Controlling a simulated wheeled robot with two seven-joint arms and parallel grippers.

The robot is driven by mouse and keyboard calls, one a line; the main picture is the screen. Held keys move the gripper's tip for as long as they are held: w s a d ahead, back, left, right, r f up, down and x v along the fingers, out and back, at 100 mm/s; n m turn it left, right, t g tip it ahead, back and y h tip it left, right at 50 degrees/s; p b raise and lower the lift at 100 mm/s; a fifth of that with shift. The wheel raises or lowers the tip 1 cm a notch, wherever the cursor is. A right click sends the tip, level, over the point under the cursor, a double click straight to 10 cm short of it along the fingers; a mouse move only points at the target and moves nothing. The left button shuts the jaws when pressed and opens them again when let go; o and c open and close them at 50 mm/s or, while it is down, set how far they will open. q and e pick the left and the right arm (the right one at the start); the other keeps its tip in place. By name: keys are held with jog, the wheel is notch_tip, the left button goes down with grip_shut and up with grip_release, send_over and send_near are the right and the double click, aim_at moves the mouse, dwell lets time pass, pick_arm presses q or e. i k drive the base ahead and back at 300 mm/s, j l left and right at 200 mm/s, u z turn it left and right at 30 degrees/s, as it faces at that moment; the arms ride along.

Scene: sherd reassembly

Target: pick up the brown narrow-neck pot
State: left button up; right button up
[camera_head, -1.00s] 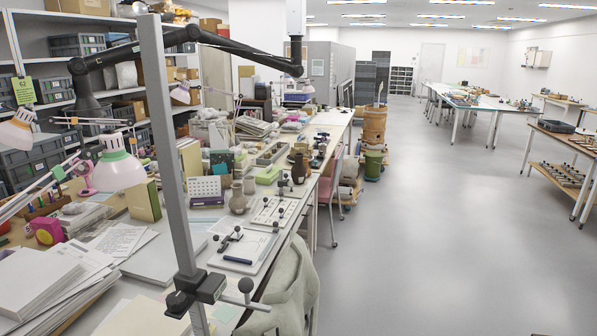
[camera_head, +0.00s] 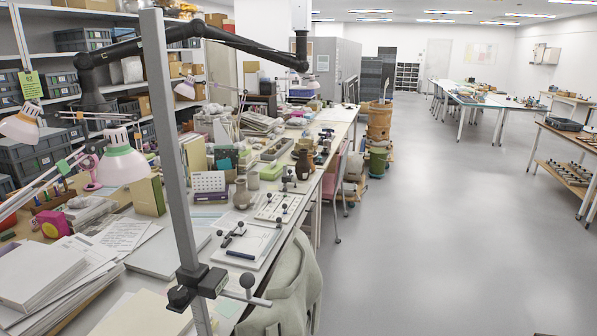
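A small grey-brown pot (camera_head: 242,193) with a narrowed neck stands upright on the long cluttered table, left of a white board with small dark-knobbed stands. A darker brown pot (camera_head: 302,165) stands farther back on the same table, near its right edge. Both are small in the picture, and I cannot tell for certain which one is the brown narrow-neck pot. Neither of my grippers shows in the view.
The long table (camera_head: 335,116) is crowded with papers, books, boxes and lamps. A grey upright post (camera_head: 172,150) with a clamp rises close in front. The floor (camera_head: 430,230) to the right is clear.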

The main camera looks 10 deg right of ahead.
aim_at(303, 167)
jog(key=i+l+z, duration=0.35)
jog(key=i+l, duration=0.25)
jog(key=l, duration=0.3)
jog(key=i+l+z, duration=0.35)
jog(key=i+l, duration=0.4)
jog(key=i, duration=0.45)
jog(key=i+l, duration=0.15)
jog(key=i, duration=0.4)
jog(key=i+l, duration=0.1)
jog(key=i, duration=0.4)
jog(key=i+l+u, duration=0.1)
jog(key=i, duration=0.45)
